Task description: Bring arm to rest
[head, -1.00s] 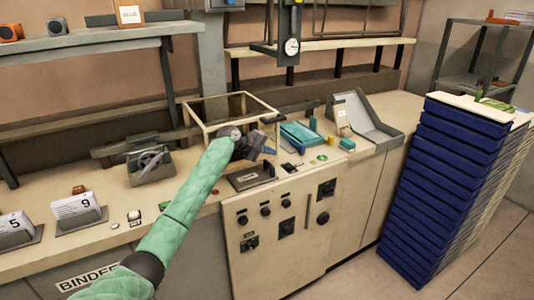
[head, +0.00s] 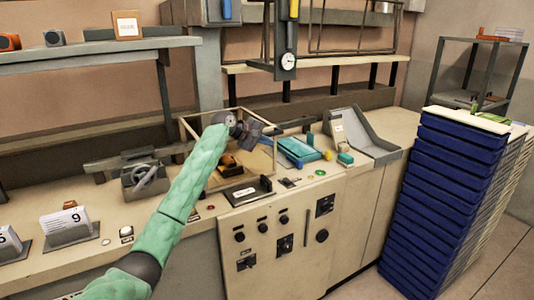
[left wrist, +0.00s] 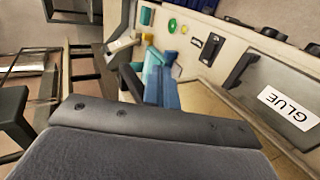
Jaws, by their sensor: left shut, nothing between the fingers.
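My left arm (head: 192,185), in a green sleeve, reaches in from the bottom left of the head view. Its dark gripper (head: 260,133) is shut and empty, raised over the open wooden-edged frame (head: 190,128) on the workbench. The fingertips are small and hard to make out there. In the left wrist view a dark grey part of my gripper fills the bottom, with nothing held in sight. My right gripper is not in view.
An orange-and-black item (head: 228,163) lies in the frame below my arm. A plate marked GLUE (left wrist: 287,106) sits on the bench front. Teal items (head: 298,150) and a grey sloped tray (head: 362,133) are to the right. Stacked blue crates (head: 440,190) stand beyond.

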